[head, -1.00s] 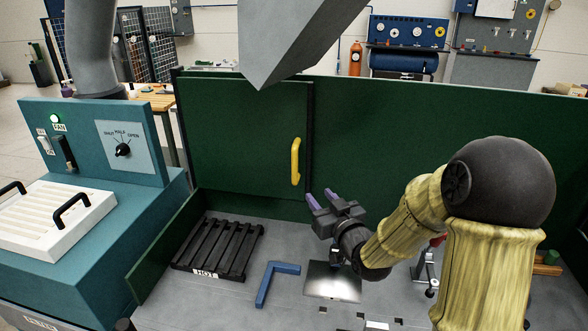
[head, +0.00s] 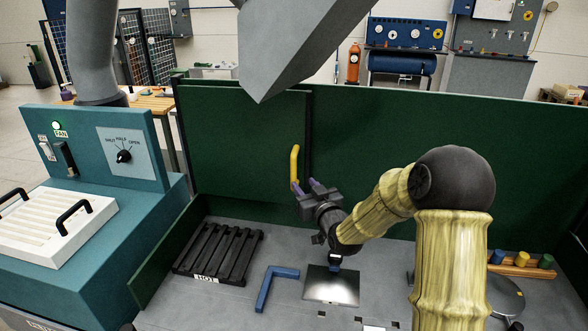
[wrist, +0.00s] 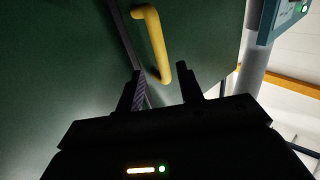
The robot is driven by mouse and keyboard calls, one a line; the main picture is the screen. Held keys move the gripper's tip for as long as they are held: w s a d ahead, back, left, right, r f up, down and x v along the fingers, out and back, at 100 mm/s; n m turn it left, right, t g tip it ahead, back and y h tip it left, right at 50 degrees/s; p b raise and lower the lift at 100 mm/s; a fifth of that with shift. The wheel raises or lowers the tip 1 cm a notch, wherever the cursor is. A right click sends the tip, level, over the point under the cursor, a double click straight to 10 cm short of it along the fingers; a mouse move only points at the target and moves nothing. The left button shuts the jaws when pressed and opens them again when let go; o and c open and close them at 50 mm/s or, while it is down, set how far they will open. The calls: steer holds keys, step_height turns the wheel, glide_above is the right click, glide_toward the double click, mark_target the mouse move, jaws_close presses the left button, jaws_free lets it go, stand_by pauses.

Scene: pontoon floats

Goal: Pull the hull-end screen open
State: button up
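The hull-end screen looks to be the dark green panel (head: 235,140) at the back left of the bench, with a dark edge strip on its right. A yellow upright handle (head: 294,166) is fixed near its right edge. It also shows in the wrist view (wrist: 153,42). My gripper (head: 306,186) is open and empty at the handle's lower end. In the wrist view the handle's lower end appears between the two fingertips or just beyond them. I cannot tell the exact depth. I see no grip on the handle.
A black slatted rack (head: 218,252) marked HOT, a blue angle piece (head: 272,285) and a shiny plate (head: 332,287) lie on the grey bench. A grey hood (head: 300,45) hangs above. A teal fan cabinet (head: 100,230) stands left. A block with coloured pegs (head: 520,268) is at right.

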mark_target(295, 173)
steer(key=p+x, duration=0.2)
steer(key=x, duration=0.6)
steer(key=shift+w+a, duration=0.1)
steer(key=shift+w, duration=0.1)
jaws_close()
